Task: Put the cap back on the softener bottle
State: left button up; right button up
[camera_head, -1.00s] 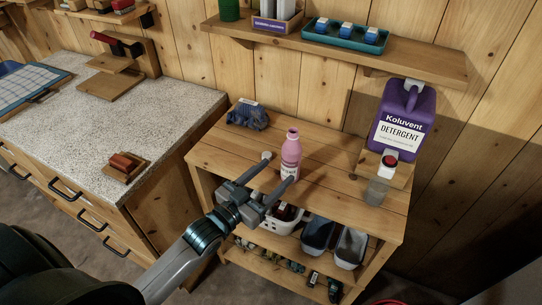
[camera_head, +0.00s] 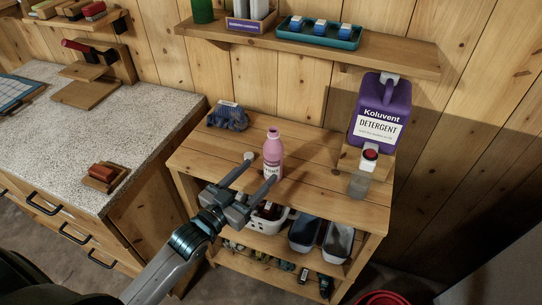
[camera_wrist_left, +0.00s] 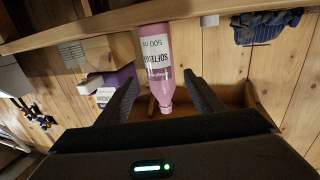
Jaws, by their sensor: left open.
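The pink softener bottle (camera_head: 273,150) stands upright on the wooden shelf unit's top (camera_head: 310,165). Its narrow pink neck points up and shows no distinct cap. A small pale round thing (camera_head: 249,156), possibly the cap, is left of the bottle by my left gripper's far fingertip. My left gripper (camera_head: 260,173) is open in front of the bottle, one fingertip to its left and the other near its lower front. In the left wrist view the bottle (camera_wrist_left: 157,65) appears inverted between the spread fingers, with gaps on both sides. My right gripper is out of view.
A purple detergent jug (camera_head: 381,110) stands right, with a clear cup (camera_head: 359,184) below its red-and-white spout. A blue cloth (camera_head: 228,116) lies at the back left. Bins (camera_head: 306,232) sit on the lower shelf. A wall shelf (camera_head: 310,50) hangs above.

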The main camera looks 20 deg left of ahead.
pick_arm(q)
jog(key=shift+c, duration=0.6)
jog(key=shift+c, duration=1.2)
jog(key=shift+s+f, duration=0.15)
jog(key=shift+f, duration=0.1)
jog(key=s+f+n+g+y, duration=0.1)
jog(key=s+f+g+y, duration=0.3)
jog(key=s+f+g, duration=0.7)
jog(key=s+a+f, duration=0.1)
jog(key=s+f, duration=0.3)
jog(key=f, duration=0.7)
jog(key=s+a+f+g+b, duration=0.1)
jog(key=s+f, duration=0.2)
jog(key=f, duration=0.9)
jog(key=s+f, duration=0.4)
jog(key=f, duration=0.7)
jog(key=s+a+f+g, duration=0.1)
jog(key=s+f+g, duration=0.1)
jog(key=s+f, duration=0.7)
jog(key=s+f+g+y+b, duration=0.1)
jog(key=s+f+g, duration=0.1)
jog(key=s+f, duration=0.8)
jog(key=s, duration=0.7)
jog(key=shift+a, duration=0.4)
